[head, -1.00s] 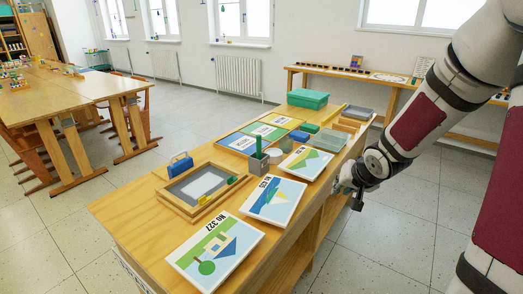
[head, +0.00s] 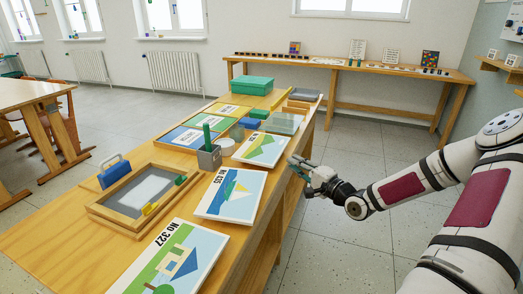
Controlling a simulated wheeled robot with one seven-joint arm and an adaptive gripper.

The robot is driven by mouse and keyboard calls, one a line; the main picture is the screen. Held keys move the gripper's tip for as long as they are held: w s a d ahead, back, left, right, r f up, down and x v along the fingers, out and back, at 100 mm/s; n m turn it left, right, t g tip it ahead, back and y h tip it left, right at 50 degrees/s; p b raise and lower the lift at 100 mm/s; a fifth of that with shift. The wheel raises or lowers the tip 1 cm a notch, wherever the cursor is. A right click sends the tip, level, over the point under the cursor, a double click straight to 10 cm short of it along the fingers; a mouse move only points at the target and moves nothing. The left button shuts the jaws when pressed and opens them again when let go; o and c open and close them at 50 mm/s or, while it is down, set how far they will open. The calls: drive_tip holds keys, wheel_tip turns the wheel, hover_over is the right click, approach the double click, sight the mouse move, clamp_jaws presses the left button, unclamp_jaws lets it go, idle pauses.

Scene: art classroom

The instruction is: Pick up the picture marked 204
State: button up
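Three picture boards lie along the near right edge of the wooden table. The closest board (head: 171,262) reads No 327 and shows a house and tree. The middle board (head: 232,194) shows a sailboat; its number is small and does not clearly read 204. The farthest board (head: 262,149) shows green and yellow shapes; its marking is too small to read. My gripper (head: 297,168) is just off the table's right edge, beside the middle and farthest boards. It seems apart from them and holds nothing that I can see. Its finger gap is unclear.
A long bench (head: 400,105) stands along the back wall. Floor right of the table is clear.

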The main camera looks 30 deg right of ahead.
sight(273, 149)
drive_tip(key=w, duration=0.4)
drive_tip(key=w+b, duration=0.1)
drive_tip(key=shift+w+a, duration=0.4)
drive_tip(key=shift+w+a+r+b, duration=0.15)
drive_tip(key=shift+w+b, duration=0.1)
drive_tip(key=shift+w, duration=0.7)
drive_tip(key=shift+w+a+f+b, duration=0.1)
drive_tip(key=shift+w+a+b, duration=0.15)
drive_tip(key=shift+w, duration=0.7)
drive_tip(key=shift+w+a+r+b, duration=0.1)
drive_tip(key=shift+w+b, duration=0.15)
drive_tip(key=shift+w, duration=0.7)
clamp_jaws()
